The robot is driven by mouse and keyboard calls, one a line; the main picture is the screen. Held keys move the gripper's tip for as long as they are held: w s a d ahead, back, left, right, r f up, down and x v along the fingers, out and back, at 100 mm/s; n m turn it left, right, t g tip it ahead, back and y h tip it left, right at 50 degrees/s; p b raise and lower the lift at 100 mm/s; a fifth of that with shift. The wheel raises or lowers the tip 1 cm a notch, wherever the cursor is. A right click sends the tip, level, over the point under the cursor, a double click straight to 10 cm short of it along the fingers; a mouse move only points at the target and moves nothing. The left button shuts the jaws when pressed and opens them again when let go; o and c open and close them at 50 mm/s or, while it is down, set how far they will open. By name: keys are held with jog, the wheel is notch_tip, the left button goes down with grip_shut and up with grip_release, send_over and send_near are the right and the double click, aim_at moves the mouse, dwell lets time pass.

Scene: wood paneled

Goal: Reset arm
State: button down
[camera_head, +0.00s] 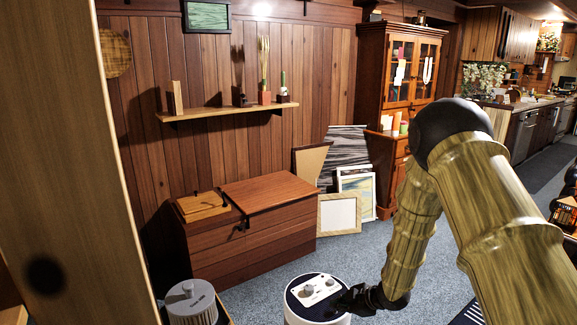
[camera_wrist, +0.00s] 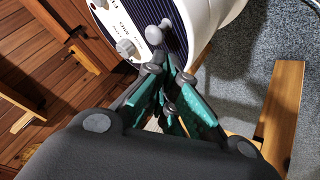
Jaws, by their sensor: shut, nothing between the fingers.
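My arm comes in from the right in the head view and bends down, with my gripper (camera_head: 352,300) low at the bottom centre. The gripper is beside a round white stand (camera_head: 300,318) with a dark top that carries a pale panel with knobs (camera_head: 312,290). In the wrist view my gripper (camera_wrist: 168,78) has its dark and teal fingers closed together with nothing held. Its tips overlap the striped dark top of the white stand (camera_wrist: 215,15) in that view. I cannot tell whether they touch it.
A wooden chest (camera_head: 250,250) stands by the panelled wall under a shelf (camera_head: 225,111). Picture frames (camera_head: 340,213) lean beside a glass-door cabinet (camera_head: 377,90). A grey ribbed canister (camera_head: 190,305) is at the lower left. Grey carpet (camera_head: 345,255) is clear between the chest and my arm.

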jog(key=s+d+f+m+g+h+p, duration=0.15)
jog(key=s+f+m, duration=0.35)
jog(key=s, duration=0.6)
jog(key=s+f+m+g+h+p, duration=0.15)
jog(key=s+f+m, duration=0.35)
jog(key=s, duration=0.7)
jog(key=s+d+m+g+h+p, duration=0.1)
jog(key=s+d+m+p, duration=0.1)
jog(key=s, duration=1.1)
jog(key=s+d+f+m+g+h+p, duration=0.1)
jog(key=s+m, duration=0.4)
jog(key=s, duration=0.8)
jog(key=shift+d+g+h+p, duration=0.45)
jog(key=shift+d+g+h, duration=0.25)
jog(key=shift+d, duration=0.2)
jog(key=shift+s, duration=0.1)
